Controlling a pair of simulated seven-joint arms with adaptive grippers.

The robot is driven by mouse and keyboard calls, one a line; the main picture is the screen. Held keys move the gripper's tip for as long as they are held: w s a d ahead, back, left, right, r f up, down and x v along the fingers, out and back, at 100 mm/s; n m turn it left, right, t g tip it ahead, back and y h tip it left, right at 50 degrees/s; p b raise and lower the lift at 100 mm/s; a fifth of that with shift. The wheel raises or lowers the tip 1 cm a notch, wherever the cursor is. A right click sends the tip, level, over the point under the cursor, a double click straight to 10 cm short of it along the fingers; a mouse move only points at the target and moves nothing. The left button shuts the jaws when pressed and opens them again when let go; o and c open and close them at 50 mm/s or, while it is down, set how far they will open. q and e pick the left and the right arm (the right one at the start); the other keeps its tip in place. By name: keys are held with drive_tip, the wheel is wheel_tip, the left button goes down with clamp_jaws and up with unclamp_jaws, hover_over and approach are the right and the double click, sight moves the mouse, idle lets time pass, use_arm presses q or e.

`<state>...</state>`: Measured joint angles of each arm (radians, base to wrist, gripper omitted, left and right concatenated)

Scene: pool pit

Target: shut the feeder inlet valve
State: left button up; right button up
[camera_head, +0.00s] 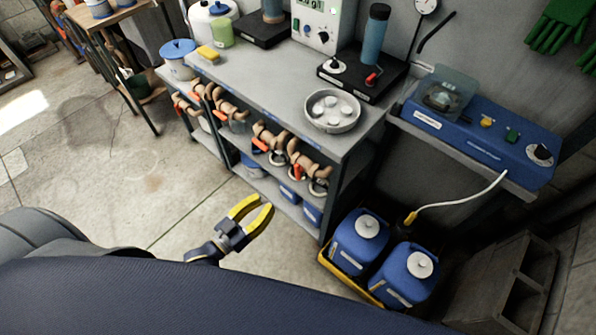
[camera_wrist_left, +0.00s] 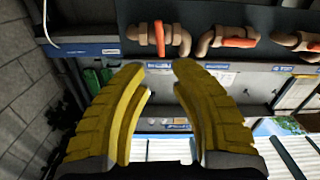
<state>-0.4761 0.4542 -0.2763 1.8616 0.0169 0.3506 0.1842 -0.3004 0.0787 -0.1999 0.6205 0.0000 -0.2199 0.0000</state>
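A row of copper-coloured pipe valves with orange-red lever handles runs along the bench front. In the head view they include a left valve (camera_head: 220,112), a middle valve (camera_head: 262,143) and a right valve (camera_head: 297,171). The labels are too small to read, so I cannot tell which is the feeder inlet valve. In the left wrist view, one lever (camera_wrist_left: 160,38) stands across its pipe; another lever (camera_wrist_left: 237,43) lies along its pipe. My left gripper (camera_head: 263,204), yellow-fingered, is open and empty, apart from the valves. Its fingertips (camera_wrist_left: 160,68) point towards the crosswise lever. My right gripper is not in view.
The grey bench (camera_head: 262,84) carries a metal bowl (camera_head: 333,111) and lab equipment. Blue canisters (camera_head: 361,241) stand in a yellow tray (camera_head: 345,277) on the floor at right. A blue device (camera_head: 482,135) sits on a side shelf.

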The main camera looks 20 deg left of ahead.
sight(296, 174)
use_arm(q)
drive_tip(key=x, duration=1.6)
drive_tip(key=shift+o, duration=0.2)
clamp_jaws()
